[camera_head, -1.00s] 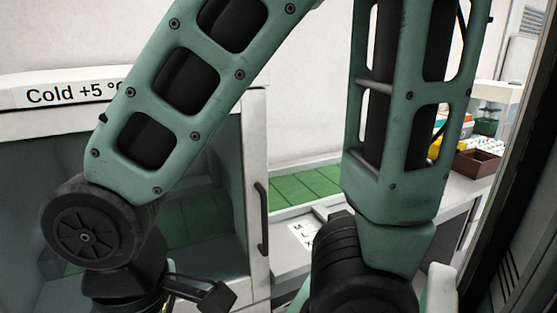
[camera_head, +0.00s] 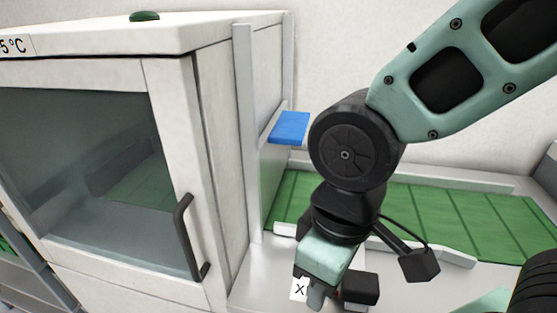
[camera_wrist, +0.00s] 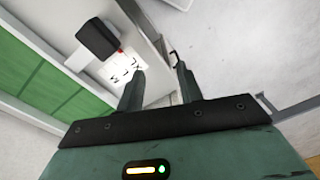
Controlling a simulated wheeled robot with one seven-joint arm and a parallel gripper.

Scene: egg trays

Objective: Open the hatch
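A blue handle or tab (camera_head: 288,128) sticks out from the right side wall of the white cold cabinet. It sits on a pale upright panel (camera_head: 266,85) between two grey posts, which looks like the hatch. I cannot tell whether the panel is fully down. My gripper (camera_head: 318,296) is below and right of the blue tab, over the grey counter, apart from it. In the wrist view my gripper (camera_wrist: 160,72) has its two fingers apart with nothing between them. The blue tab is not visible in the wrist view.
The cabinet (camera_head: 120,45) has a glass front door with a black handle (camera_head: 188,238), shut. A green sectioned belt (camera_head: 420,215) runs right along the wall. A size-lettered card (camera_wrist: 118,70) lies on the counter. A dark green object (camera_head: 144,16) sits on the cabinet top.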

